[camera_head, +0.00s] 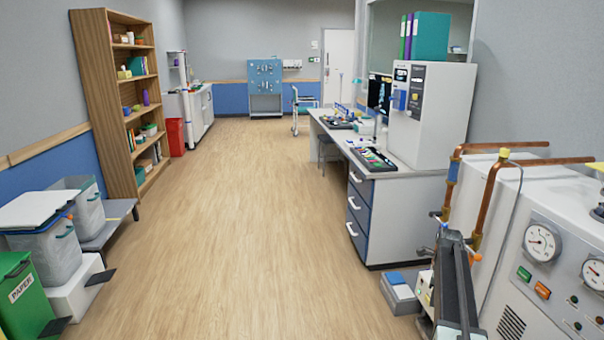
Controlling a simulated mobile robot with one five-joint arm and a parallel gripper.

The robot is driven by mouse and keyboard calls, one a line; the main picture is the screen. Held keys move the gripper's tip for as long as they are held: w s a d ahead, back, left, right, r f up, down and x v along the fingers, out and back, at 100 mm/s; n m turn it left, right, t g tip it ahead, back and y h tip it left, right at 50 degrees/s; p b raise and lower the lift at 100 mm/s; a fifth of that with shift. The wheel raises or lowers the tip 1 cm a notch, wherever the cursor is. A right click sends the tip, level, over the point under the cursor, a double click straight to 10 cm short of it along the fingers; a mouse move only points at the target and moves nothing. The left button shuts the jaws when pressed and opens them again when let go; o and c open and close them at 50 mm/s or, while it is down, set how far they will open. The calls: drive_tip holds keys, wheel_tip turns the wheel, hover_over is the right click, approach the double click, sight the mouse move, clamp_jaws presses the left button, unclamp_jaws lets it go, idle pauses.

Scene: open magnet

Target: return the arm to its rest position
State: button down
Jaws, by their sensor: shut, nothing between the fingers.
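A wide wooden floor (235,220) runs clear down the middle. At left are a bookshelf (120,95), a low bench (105,228), lidded bins (45,245) and a green paper bin (25,300). At right are a lab bench (385,215) and a white machine (560,265) with gauges and copper pipes.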

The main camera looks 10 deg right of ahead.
drive_tip(key=s+a+n, duration=0.5)
drive_tip(key=a+n, duration=0.3)
drive_tip(key=a, duration=0.4)
drive_tip(key=s+a+n, duration=0.5)
drive_tip(key=a+n, duration=0.3)
drive_tip(key=a, duration=0.4)
drive_tip(key=s+a+n, duration=0.5)
drive_tip(key=a+n, duration=0.3)
drive_tip(key=a, duration=0.5)
wheel_tip(320, 180, up, 19)
drive_tip(key=a+n+p, duration=0.1)
drive_tip(key=n+p, duration=0.1)
drive_tip(key=p, duration=1.6)
drive_tip(key=shift+s+f, duration=0.2)
drive_tip(key=shift+s, duration=0.15)
drive_tip(key=shift+f, duration=0.1)
